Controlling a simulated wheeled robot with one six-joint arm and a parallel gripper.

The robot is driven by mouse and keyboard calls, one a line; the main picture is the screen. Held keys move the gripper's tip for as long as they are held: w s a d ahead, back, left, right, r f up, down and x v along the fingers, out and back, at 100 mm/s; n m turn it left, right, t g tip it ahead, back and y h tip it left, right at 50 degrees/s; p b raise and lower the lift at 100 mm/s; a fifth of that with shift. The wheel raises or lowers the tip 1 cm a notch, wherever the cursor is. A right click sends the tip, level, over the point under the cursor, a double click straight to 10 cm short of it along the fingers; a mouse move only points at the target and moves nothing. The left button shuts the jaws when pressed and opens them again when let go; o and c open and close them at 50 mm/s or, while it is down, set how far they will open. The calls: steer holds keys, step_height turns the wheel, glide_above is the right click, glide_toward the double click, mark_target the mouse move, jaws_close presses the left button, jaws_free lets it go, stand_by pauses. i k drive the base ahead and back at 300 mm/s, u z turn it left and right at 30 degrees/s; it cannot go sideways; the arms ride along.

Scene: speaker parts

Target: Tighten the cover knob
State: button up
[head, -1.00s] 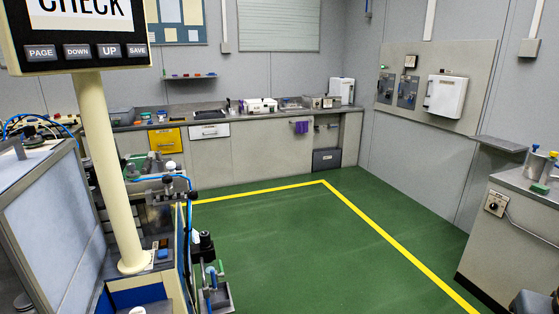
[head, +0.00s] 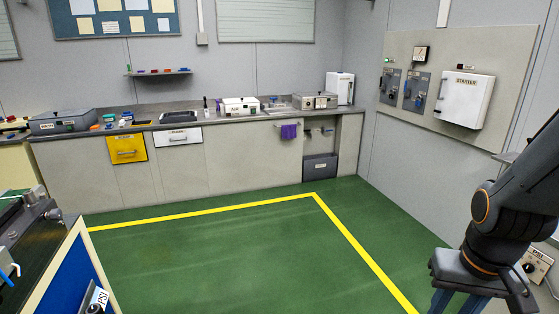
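I cannot pick out a cover knob for certain. A white box with a cover, labelled STARTER (head: 466,99), is mounted on the wall panel at the right; any knob on it is too small to tell. My gripper (head: 457,302) hangs at the lower right, dark, on my black arm. Its fingers point down and run off the bottom edge, so their tips are hidden. It appears in front of the floor and well apart from the starter box. I see nothing held in it.
Open green floor (head: 220,255) with a yellow line fills the middle. A long counter (head: 230,160) with boxes and a yellow drawer (head: 127,149) stands along the back wall. A blue-sided machine (head: 75,275) is at the lower left. A grey unit shows behind my arm at right.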

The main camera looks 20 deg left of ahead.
mark_target(55, 214)
steer(key=u, duration=0.8)
steer(key=i, duration=1.25)
steer(key=u, duration=1.15)
steer(key=i, duration=0.2)
steer(key=z, duration=0.05)
